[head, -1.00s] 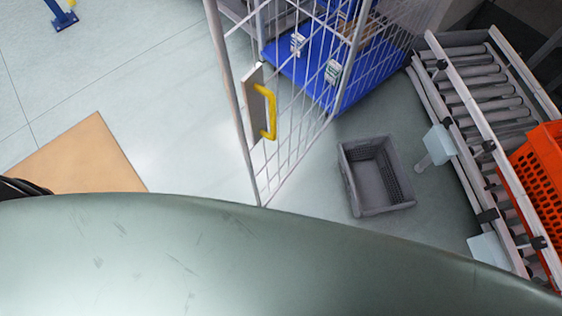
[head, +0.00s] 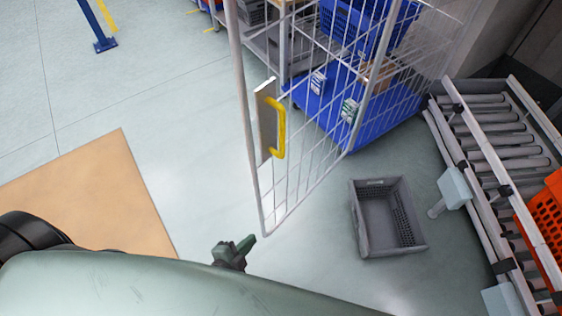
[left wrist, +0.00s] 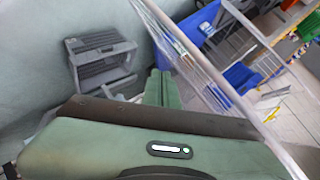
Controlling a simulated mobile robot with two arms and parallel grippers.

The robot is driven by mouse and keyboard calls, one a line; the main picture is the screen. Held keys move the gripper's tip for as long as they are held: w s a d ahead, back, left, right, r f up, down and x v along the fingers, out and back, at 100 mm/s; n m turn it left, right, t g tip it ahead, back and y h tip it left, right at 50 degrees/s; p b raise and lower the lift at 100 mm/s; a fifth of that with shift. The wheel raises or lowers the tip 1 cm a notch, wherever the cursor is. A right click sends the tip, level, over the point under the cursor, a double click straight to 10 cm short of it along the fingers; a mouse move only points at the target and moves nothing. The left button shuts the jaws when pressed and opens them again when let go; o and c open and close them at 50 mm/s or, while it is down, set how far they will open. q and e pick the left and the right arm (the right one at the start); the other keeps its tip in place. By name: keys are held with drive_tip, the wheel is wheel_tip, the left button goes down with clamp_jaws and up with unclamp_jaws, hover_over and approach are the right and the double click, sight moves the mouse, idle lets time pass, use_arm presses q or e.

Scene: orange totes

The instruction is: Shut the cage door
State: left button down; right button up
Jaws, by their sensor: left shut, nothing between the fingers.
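The cage door (head: 294,180) is a white wire-mesh panel that stands swung out from the cage toward me. A yellow handle (head: 280,128) on a grey plate sits on its free edge. My left gripper (head: 246,246) is shut and empty, low in the head view, just left of the door's bottom corner and apart from the handle. In the left wrist view its fingers (left wrist: 162,88) are together, with the door mesh (left wrist: 195,65) to their right. The cage's blue base (head: 345,108) shows behind the door. My right gripper is not in view.
A grey crate (head: 364,237) stands on the floor right of the door. A roller conveyor (head: 497,135) with an orange tote (head: 548,222) runs along the right. A tan board (head: 95,200) lies on the floor at left.

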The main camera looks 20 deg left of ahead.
use_arm(q)
drive_tip(key=w+d+r+m+t+h+b, duration=0.1)
drive_tip(key=w+d+r+m+t+h, duration=0.2)
drive_tip(key=r, duration=1)
drive_tip(key=d+r+m+t+h+b, duration=0.15)
drive_tip(key=r+m, duration=0.45)
drive_tip(key=r, duration=0.6)
drive_tip(key=w+p, duration=0.4)
drive_tip(key=w, duration=0.7)
drive_tip(key=shift+w+d+t, duration=0.3)
drive_tip(key=shift+w+t, duration=0.05)
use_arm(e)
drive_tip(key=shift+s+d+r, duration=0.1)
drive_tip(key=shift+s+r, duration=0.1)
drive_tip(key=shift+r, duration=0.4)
use_arm(q)
drive_tip(key=shift+a, duration=0.1)
